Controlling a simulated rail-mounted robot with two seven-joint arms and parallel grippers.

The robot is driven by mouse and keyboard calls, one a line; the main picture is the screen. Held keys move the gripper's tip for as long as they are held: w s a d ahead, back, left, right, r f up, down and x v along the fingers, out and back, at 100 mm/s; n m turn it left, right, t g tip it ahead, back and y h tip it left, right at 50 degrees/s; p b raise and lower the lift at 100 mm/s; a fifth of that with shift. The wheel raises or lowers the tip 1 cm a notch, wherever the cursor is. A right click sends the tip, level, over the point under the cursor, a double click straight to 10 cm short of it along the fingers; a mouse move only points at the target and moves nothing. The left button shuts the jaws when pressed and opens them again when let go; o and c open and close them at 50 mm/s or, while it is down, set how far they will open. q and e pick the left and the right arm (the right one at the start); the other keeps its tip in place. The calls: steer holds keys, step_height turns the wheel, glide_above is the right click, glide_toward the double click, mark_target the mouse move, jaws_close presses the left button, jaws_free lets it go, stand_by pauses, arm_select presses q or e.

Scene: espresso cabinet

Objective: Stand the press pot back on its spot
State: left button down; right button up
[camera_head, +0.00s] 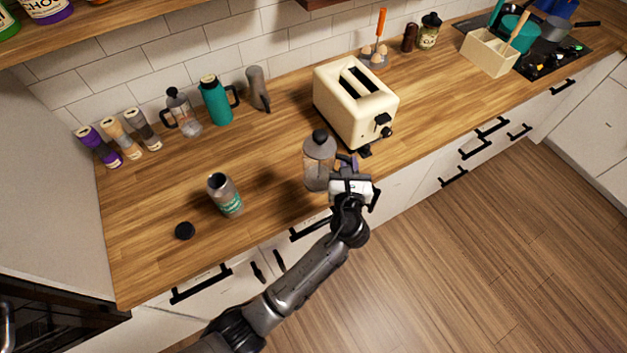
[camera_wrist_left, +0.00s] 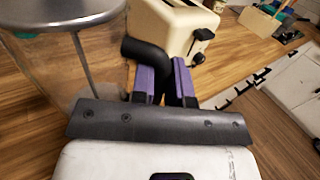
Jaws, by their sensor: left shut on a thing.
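The press pot (camera_head: 318,172) is a clear glass pot with a grey lid and a dark knob. It is roughly upright over the front part of the counter, just left of the toaster. My left gripper (camera_head: 348,166) is at its right side, with purple fingers (camera_wrist_left: 165,85) shut on its black handle (camera_wrist_left: 148,55). A second, similar pot (camera_head: 183,114) stands at the back left. My right gripper is not in view.
A cream toaster (camera_head: 350,105) stands close behind and right. A teal flask (camera_head: 216,102), a grey pitcher (camera_head: 258,90) and several jars line the wall. The middle left of the counter is clear.

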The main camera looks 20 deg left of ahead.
arm_select(q)
steer(key=shift+d+h, duration=0.3)
steer(key=w+a+f+b, duration=0.2)
steer(key=w+a+f, duration=0.1)
steer(key=a+f, duration=0.7)
steer(key=shift+w+a+f, duration=0.35)
steer(key=shift+w+a, duration=0.05)
steer(key=shift+f+b, duration=0.1)
steer(key=shift+b, duration=0.25)
steer(key=c, duration=1.6)
jaws_free()
steer(key=shift+f, duration=0.2)
steer(key=o, duration=0.5)
steer(key=shift+r, duration=0.1)
